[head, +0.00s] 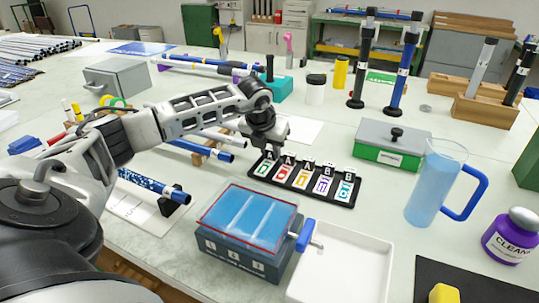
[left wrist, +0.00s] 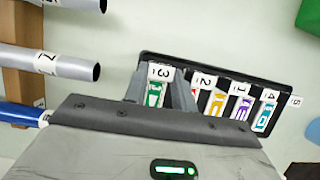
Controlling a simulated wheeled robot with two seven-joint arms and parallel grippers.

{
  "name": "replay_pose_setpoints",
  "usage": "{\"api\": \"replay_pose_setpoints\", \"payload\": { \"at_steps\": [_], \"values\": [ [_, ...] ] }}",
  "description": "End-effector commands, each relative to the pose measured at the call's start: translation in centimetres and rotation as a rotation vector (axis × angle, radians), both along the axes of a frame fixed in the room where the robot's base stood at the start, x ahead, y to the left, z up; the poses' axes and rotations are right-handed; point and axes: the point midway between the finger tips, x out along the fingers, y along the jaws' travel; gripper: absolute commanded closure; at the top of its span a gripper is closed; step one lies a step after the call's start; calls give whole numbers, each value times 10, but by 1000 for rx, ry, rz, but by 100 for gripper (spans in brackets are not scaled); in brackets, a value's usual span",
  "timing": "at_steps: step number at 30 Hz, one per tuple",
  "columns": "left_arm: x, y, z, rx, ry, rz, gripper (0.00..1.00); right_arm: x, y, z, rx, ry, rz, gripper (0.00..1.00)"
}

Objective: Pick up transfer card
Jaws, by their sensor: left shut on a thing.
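The black card rack (head: 330,203) stands on the table with several cards in a row, marked green, red, orange, purple and teal. My left gripper (head: 268,150) reaches down over its left end. In the left wrist view the fingers of the left gripper (left wrist: 158,88) are closed on the end card (left wrist: 153,97), which has a green mark and a white tab reading 3. That card still sits in line with the others at the rack (left wrist: 222,66). The red card is mostly hidden by a finger. My right gripper is not in view.
A blue-topped bath (head: 245,217) and a white tray (head: 340,264) stand in front of the rack. A green-and-grey box (head: 391,146) and a blue-handled jug (head: 436,187) are to its right. Rods (head: 150,186) lie on supports to the left.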

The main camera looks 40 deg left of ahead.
Motion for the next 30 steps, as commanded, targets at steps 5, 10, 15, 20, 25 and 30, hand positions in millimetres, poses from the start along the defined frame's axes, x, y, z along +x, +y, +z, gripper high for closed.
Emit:
{"api": "replay_pose_setpoints", "payload": {
  "at_steps": [5,10,15,20,25,30],
  "values": [
    [0,0,5,-1,-2,1,95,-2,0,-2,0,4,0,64],
    [1,0,23,-1,-6,0,95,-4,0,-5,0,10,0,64],
    [-19,-1,53,5,-4,-2,95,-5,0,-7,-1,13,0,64],
    [-48,-6,89,5,-5,-1,95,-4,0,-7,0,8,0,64],
    [-87,-11,105,8,-1,1,95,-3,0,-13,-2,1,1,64],
    [-116,-16,118,6,0,1,95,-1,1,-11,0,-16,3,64]
  ]
}}
